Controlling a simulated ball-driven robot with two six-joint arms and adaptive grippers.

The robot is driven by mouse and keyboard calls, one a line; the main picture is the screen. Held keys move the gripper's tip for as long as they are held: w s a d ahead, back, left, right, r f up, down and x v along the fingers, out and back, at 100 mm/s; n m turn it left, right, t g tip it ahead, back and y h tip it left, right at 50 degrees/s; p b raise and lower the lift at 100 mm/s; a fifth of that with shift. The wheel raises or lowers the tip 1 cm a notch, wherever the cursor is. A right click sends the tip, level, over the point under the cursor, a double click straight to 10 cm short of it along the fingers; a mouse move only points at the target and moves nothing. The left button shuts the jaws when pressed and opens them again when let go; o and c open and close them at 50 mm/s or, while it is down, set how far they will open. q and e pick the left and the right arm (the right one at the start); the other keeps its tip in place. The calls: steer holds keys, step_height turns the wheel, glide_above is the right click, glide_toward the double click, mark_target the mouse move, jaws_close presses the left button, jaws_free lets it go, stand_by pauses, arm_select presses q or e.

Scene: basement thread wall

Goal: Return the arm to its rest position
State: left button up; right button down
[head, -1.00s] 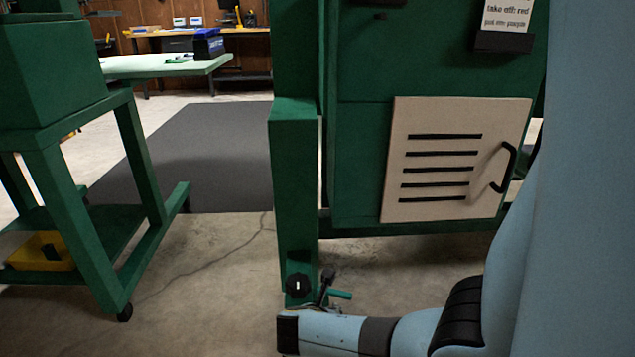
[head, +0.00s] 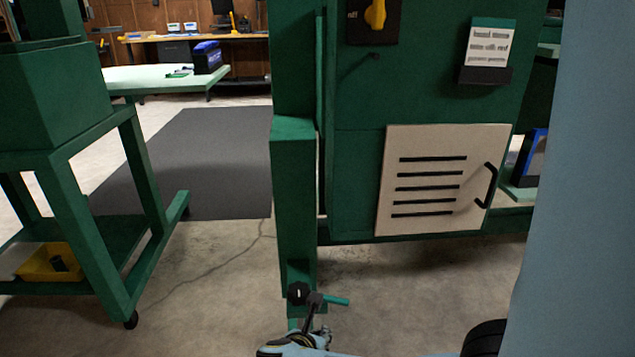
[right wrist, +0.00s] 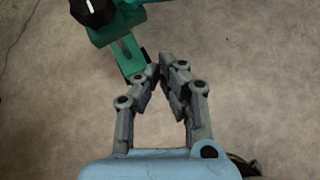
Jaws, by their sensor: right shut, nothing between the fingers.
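My right gripper (head: 318,336) is low at the bottom edge of the head view, at the end of my light blue arm. In the right wrist view its two grey fingers (right wrist: 161,76) are closed together at the tips, with nothing between them. The tips appear close to a green bracket (right wrist: 128,50) with a black knob (right wrist: 92,10); I cannot tell whether they touch it. My left gripper is not in view.
A green machine cabinet (head: 350,180) with a slotted beige panel (head: 440,180) stands ahead. A green wheeled cart (head: 60,190) holding a yellow bin (head: 50,262) is at left. Concrete floor (head: 210,310) is clear between them, with a dark mat (head: 185,165) behind.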

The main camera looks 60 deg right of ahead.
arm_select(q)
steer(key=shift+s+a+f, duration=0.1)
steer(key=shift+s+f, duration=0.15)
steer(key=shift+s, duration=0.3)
arm_select(e)
steer(key=shift+s+a+r, duration=0.1)
steer(key=shift+a+r, duration=0.15)
steer(key=shift+a, duration=0.05)
arm_select(q)
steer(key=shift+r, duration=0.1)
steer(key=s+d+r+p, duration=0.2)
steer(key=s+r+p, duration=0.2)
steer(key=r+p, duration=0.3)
steer(key=p, duration=0.4)
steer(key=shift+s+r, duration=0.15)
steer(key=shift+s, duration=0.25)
arm_select(e)
steer(key=s+a+f+m+y, duration=0.1)
steer(key=s+a+m+y, duration=0.1)
steer(key=s+m, duration=0.4)
steer(key=s+a+f+m+g+y, duration=0.1)
steer(key=s+m, duration=0.6)
steer(key=s, duration=0.9)
steer(key=s+a+f+m+y, duration=0.3)
steer(key=s+a+m+y, duration=0.2)
steer(key=s, duration=0.7)
steer(key=shift+m+g, duration=0.4)
steer(key=shift+m, duration=0.8)
steer(key=shift+f, duration=0.1)
